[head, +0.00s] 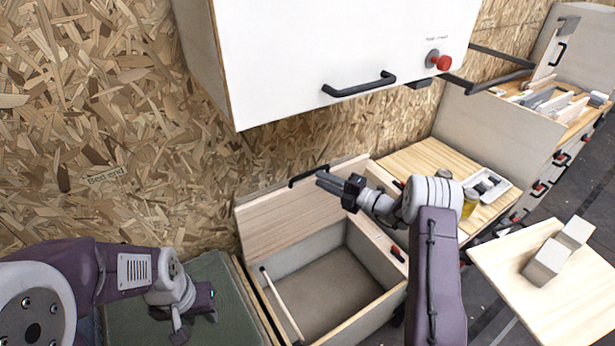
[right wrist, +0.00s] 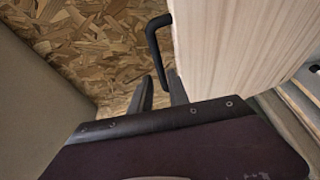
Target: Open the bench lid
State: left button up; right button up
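The bench lid (head: 300,207) stands raised on its hinge side near the chipboard wall, and the bench box (head: 388,306) below it is uncovered. The lid's black handle (head: 309,176) is on its upper edge. The pale lid (right wrist: 240,45) and handle (right wrist: 152,42) also show in the right wrist view. My right gripper (head: 322,180) is at the handle's right end. Its fingers (right wrist: 161,92) are apart, with the handle's near end at or between their tips; contact is unclear. My left gripper (head: 196,324) hangs empty over the green cushion, fingers apart.
A white overhead cabinet (head: 330,50) with a black handle and red knob hangs above the bench. A wooden counter (head: 420,158) with a tray is to the right. A wooden board (head: 560,290) with grey blocks is front right. The green cushion (head: 235,325) lies left of the box.

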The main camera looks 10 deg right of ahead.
aim_at(308, 174)
jog(key=x, duration=0.6)
jog(key=shift+w+f, duration=0.1)
jog(key=shift+w, duration=0.05)
grip_shut()
dwell(1.1)
